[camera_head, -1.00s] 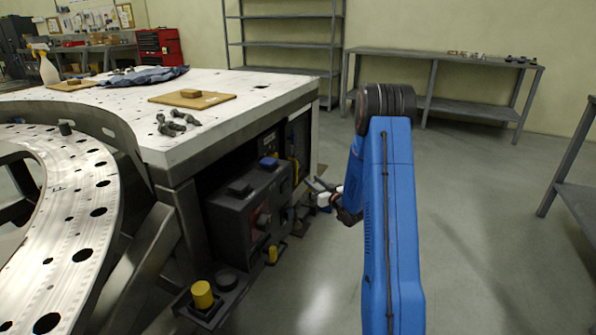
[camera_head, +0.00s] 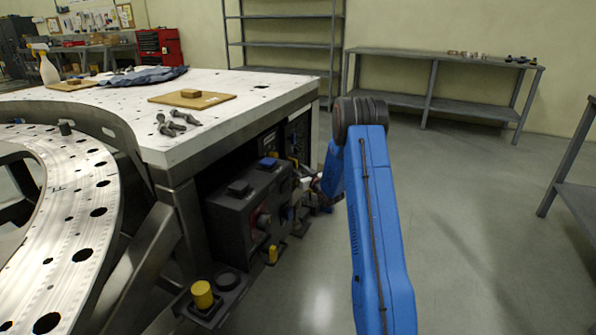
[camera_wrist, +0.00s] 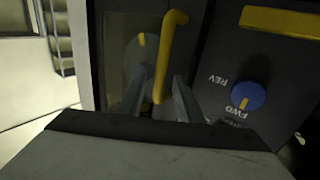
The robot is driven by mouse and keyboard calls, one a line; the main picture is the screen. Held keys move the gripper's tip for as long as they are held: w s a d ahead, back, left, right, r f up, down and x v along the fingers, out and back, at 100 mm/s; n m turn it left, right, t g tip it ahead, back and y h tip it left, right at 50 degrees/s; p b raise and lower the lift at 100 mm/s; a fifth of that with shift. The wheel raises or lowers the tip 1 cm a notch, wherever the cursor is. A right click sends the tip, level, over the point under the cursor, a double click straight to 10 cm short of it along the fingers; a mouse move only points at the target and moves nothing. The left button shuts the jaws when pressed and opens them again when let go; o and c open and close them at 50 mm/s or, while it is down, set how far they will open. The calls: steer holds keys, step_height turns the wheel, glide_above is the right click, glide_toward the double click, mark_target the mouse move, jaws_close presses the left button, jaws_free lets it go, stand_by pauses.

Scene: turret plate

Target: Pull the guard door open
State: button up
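The guard door (camera_wrist: 112,85) shows in the wrist view as a clear panel at left, with a round knob seen dimly behind it. Its yellow handle (camera_wrist: 170,45) is an upright bar that bends at the top. My gripper (camera_wrist: 160,74) is open, with one finger on each side of the handle's lower part. A gap shows between the handle and each finger; whether either touches it is unclear. In the head view my gripper (camera_head: 309,184) is at the equipment under the white table, partly hidden by my arm. The door is too small to make out there.
A blue knob (camera_wrist: 247,96) marked REV and FWD sits right of the handle, below a yellow bar (camera_wrist: 283,22). In the head view a dark control box (camera_head: 235,212) and a yellow button (camera_head: 202,294) stand nearer under the white table (camera_head: 240,113).

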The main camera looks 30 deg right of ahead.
jaws_close()
steer(key=shift+d, duration=0.1)
